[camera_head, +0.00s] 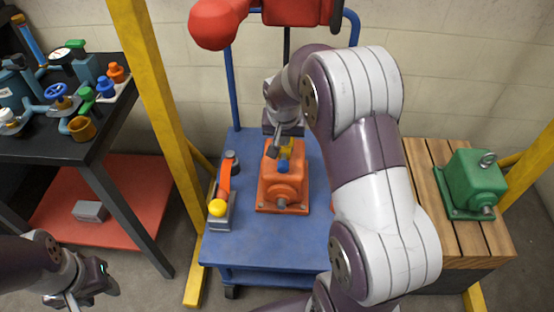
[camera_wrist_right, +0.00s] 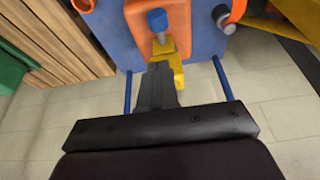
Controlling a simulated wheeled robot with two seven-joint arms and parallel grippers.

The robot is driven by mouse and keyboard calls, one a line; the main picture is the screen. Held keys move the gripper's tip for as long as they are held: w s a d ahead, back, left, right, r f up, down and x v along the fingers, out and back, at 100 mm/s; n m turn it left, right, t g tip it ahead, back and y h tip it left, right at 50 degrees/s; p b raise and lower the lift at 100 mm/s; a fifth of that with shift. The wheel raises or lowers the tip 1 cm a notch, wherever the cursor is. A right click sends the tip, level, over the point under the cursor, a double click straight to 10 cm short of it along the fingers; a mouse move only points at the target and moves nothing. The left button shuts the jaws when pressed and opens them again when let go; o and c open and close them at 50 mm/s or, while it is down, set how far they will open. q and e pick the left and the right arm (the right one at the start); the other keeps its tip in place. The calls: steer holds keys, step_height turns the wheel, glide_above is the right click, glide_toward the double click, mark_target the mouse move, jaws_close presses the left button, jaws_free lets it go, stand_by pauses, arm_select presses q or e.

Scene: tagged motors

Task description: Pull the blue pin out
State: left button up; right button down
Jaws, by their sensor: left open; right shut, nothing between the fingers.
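The blue pin (camera_head: 284,166) stands on top of the orange motor (camera_head: 283,195) on the blue cart, beside a yellow part (camera_head: 287,150). In the right wrist view the blue pin's rounded head (camera_wrist_right: 157,20) shows in front of the orange body, with the yellow part (camera_wrist_right: 173,62) nearer to me. My right gripper (camera_head: 276,146) is shut and empty, its tips close to the yellow part and behind the pin. In the wrist view its tips (camera_wrist_right: 158,68) are apart from the pin. My left gripper (camera_head: 72,299) is open and empty at the lower left, far from the motor.
An orange-handled device with a yellow knob (camera_head: 218,207) sits left of the motor on the blue cart (camera_head: 300,250). A green motor (camera_head: 472,183) stands on a wooden crate (camera_head: 425,160) at right. A red hoist (camera_head: 215,22) hangs above. Yellow posts (camera_head: 160,90) flank the cart.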

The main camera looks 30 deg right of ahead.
mark_target(284, 157)
steer(key=shift+r, duration=0.2)
steer(key=b+x, duration=0.2)
steer(key=x, duration=0.8)
steer(key=shift+a, duration=0.1)
steer(key=shift+s+f, duration=0.1)
